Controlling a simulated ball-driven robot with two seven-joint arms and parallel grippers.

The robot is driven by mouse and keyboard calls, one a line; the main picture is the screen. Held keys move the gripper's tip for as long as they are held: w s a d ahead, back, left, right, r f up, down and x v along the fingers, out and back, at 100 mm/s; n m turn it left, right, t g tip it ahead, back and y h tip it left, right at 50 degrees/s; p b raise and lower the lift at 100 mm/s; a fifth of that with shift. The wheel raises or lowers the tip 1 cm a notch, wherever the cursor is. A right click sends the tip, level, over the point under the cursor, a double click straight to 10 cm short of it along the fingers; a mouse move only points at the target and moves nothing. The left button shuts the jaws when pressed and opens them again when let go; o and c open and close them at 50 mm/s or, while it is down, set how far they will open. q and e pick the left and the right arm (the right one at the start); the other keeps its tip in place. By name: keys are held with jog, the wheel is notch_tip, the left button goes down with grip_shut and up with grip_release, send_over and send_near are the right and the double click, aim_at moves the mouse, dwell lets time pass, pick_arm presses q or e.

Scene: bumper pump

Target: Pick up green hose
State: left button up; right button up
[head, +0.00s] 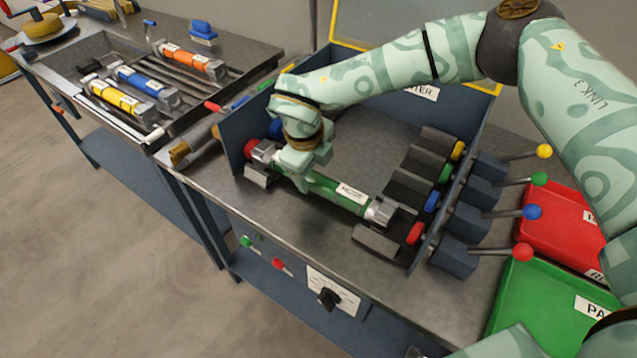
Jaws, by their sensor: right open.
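The green hose (333,191) is a green cylinder with metal end fittings and a white label. It lies across the front of the blue-walled tester station, its right end by the grey clamp blocks and its left end by a red cap. My right gripper (304,183) is over the hose's left part, with its fingers down at the hose. The jaws are open, and the hand hides part of the hose. I cannot tell whether the fingers touch it. My left gripper is not in view.
Levers with coloured knobs (532,212) stand right of the station. A red tray (560,232) and a green tray (537,300) lie beyond them. Yellow, blue and orange hoses (188,58) lie in a rack on the left bench. Buttons and a dial (328,298) are on the front panel.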

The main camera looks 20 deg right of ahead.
aim_at(315, 177)
jog(key=f, duration=0.3)
jog(key=shift+w+d+f+b, duration=0.15)
jog(key=shift+d+b, duration=0.1)
jog(key=shift+b, duration=0.05)
jog(key=shift+c, duration=0.9)
jog(key=c, duration=1)
grip_shut()
jog(key=shift+r, duration=0.25)
